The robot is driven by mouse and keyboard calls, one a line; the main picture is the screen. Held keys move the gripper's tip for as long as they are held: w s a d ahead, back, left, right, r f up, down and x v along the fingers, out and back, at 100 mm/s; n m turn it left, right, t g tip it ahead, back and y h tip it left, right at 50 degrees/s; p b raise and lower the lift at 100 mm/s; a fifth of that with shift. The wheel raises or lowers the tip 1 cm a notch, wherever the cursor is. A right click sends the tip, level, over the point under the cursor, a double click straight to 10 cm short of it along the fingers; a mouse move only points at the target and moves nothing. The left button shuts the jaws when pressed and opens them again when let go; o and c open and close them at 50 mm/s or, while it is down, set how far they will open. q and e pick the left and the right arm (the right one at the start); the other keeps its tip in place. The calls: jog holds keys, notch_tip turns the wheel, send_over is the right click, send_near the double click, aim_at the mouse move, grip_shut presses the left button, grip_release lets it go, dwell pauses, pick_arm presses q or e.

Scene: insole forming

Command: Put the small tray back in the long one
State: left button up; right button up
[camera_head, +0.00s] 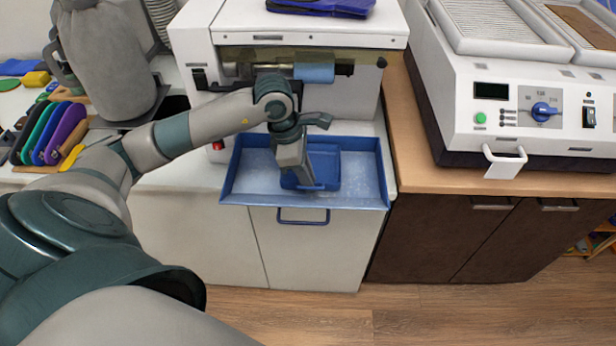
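The long tray (358,188) is a blue, shallow, open tray with a pale worn floor, at the front of the white machine. The small tray (328,165) is a darker blue and lies inside the long tray's outline, near its middle. My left gripper (305,183) points down over the small tray, at its near left part. Its fingertips are at the small tray's edge, and the wrist hides part of that tray. I cannot tell whether the fingers are shut on it or whether the small tray rests on the floor. My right gripper does not show.
The white machine (190,45) with a blue roller (314,73) stands right behind the long tray. A white press (490,118) with a knob stands on the wooden counter at right. Coloured insoles (62,130) lie at left. A blue handle (303,217) hangs below the long tray.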

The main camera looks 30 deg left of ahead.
pick_arm(q)
jog(key=shift+r, duration=0.15)
jog(key=shift+r, duration=0.1)
jog(key=shift+a+r, duration=0.15)
jog(key=shift+r, duration=0.15)
jog(key=b+v, duration=0.4)
jog(key=v, duration=0.7)
jog(key=shift+s+d, duration=0.15)
jog(key=shift+d, duration=0.1)
